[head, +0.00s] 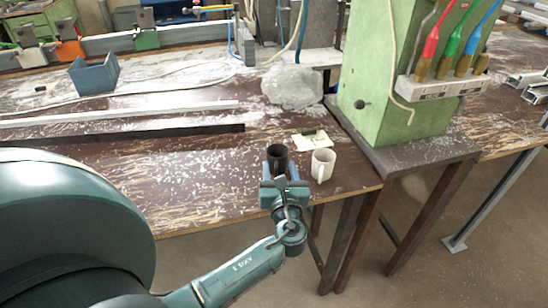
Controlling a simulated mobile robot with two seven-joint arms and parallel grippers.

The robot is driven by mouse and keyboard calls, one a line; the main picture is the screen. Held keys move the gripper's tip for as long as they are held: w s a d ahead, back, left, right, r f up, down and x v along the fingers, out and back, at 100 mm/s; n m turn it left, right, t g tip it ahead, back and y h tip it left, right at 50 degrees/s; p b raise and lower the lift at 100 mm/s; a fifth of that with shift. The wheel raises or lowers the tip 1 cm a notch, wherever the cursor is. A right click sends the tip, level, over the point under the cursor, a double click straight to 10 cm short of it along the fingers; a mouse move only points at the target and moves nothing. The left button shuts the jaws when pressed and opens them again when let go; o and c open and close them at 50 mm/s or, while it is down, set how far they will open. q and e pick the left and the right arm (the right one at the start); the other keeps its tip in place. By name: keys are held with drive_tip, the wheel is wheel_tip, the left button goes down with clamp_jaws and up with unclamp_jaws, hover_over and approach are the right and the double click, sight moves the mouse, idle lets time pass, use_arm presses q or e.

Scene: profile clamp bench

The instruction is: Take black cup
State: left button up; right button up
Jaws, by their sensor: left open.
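The black cup (277,156) stands upright near the front edge of the worn brown bench, in the head view right of centre. My left gripper (281,176) is open at the bench edge, directly in front of the black cup. Its two fingers point toward the cup and hide the cup's lower part. I cannot tell whether the fingers touch it or reach around its sides. My right gripper is not in view.
A white mug (322,165) stands close to the right of the black cup. A small pale pad with a dark item (312,138) lies behind them. A green machine cabinet (395,80) stands to the right. Long metal profiles (120,113) lie at left.

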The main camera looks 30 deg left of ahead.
use_arm(q)
drive_tip(key=shift+c, duration=0.5)
clamp_jaws()
idle(0.3)
